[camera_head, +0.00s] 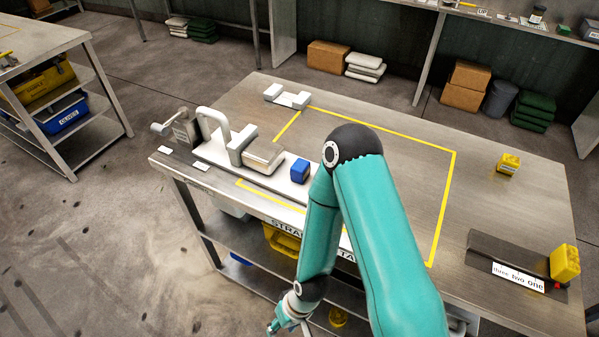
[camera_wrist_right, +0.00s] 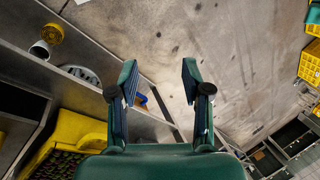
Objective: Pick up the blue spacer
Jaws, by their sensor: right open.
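The blue spacer (camera_head: 300,170) appears to be the small blue block on the white plate of the roller fixture (camera_head: 235,150), at the left part of the steel table. It stands just left of my teal arm's elbow. My right gripper (camera_head: 284,325) hangs low in front of the table's front edge, well below and apart from the block. In the right wrist view the gripper (camera_wrist_right: 158,82) has its two fingers spread with nothing held between them. A small blue patch shows past the left finger there; I cannot tell what it is. My left gripper is not in view.
The table (camera_head: 400,165) has a yellow taped outline, a white bracket (camera_head: 287,97), a yellow block (camera_head: 508,164) and a numbered rack (camera_head: 520,275) with a yellow block. Bins sit on the shelf below; a yellow bin (camera_wrist_right: 75,135) shows near the gripper.

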